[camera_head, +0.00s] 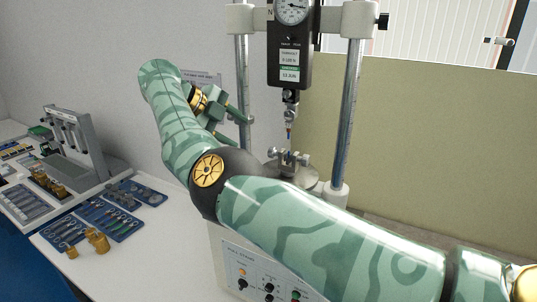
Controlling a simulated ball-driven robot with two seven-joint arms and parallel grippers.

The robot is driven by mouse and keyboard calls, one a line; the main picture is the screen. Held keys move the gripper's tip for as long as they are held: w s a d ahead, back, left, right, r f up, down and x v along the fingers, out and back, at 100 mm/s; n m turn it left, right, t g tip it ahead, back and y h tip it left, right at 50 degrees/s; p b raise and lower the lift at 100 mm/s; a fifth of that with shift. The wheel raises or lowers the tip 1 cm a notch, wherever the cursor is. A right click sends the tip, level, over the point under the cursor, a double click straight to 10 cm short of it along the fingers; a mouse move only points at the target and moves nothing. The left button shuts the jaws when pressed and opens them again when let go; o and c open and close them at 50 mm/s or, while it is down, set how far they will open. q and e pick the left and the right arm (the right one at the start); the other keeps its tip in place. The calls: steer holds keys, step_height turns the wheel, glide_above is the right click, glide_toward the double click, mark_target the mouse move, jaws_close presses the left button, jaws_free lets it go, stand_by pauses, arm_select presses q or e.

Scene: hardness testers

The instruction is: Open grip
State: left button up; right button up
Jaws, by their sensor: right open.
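My right arm comes in from the right, crosses in front of the hardness tester and bends back up at a black elbow. My right gripper (236,128) is small and partly hidden behind my own forearm. Its two green fingers point right, apart, near the tester's left column (242,80). I see nothing between them. The hardness tester has a black force gauge (289,58) with a round dial (292,10). Below it hangs a probe (290,112) above a small metal clamp (288,158) on the round stage. My left gripper is out of view.
The tester's base (262,270) with knobs and lights stands at front centre, partly behind my arm. Blue tool trays (104,217), brass weights (97,240) and a grey rack (78,140) lie to the left. A clear strip of white table lies between trays and tester.

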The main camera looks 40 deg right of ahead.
mark_target(269, 150)
steer(key=x, duration=1.2)
steer(key=shift+d+f, duration=0.25)
steer(key=shift+d, duration=0.05)
steer(key=c, duration=1)
